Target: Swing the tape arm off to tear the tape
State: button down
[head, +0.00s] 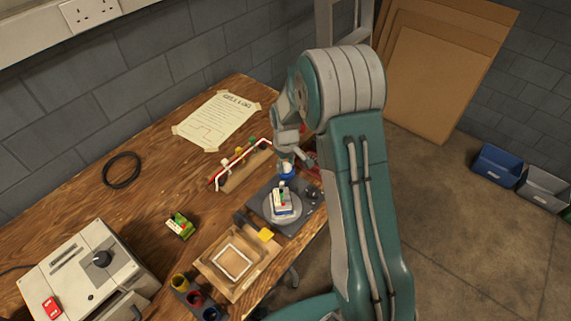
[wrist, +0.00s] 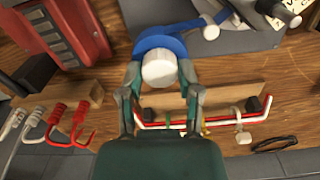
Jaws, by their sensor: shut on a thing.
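The tape arm is a blue round piece (wrist: 150,45) with a white cylindrical knob (wrist: 159,69) in the wrist view. A blue part of it also shows at the back of the grey winder plate (head: 287,176) in the head view. My gripper (wrist: 160,74) has its two fingers on either side of the white knob and is shut on it. In the head view my gripper (head: 297,158) is over the plate's back edge, partly hidden by my arm. A round turntable (head: 283,217) carries a small white, red and green block stack (head: 281,201). I cannot make out the tape itself.
Behind the plate is a wooden rack (head: 246,171) with red and white bent rods. A wooden tray (head: 219,262) with a white square frame, several coloured cups (head: 194,299) and a control box (head: 86,275) stand towards the front left. Open bench lies around the black cable ring (head: 122,170).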

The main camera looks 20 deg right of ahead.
aim_at(285, 165)
jog(key=m, duration=0.5)
jog(key=shift+s+f, duration=0.1)
jog(key=shift+f, duration=0.05)
jog(key=shift+m, duration=2.4)
jog(key=shift+c, duration=1.5)
grip_release()
notch_tip(285, 165, up, 12)
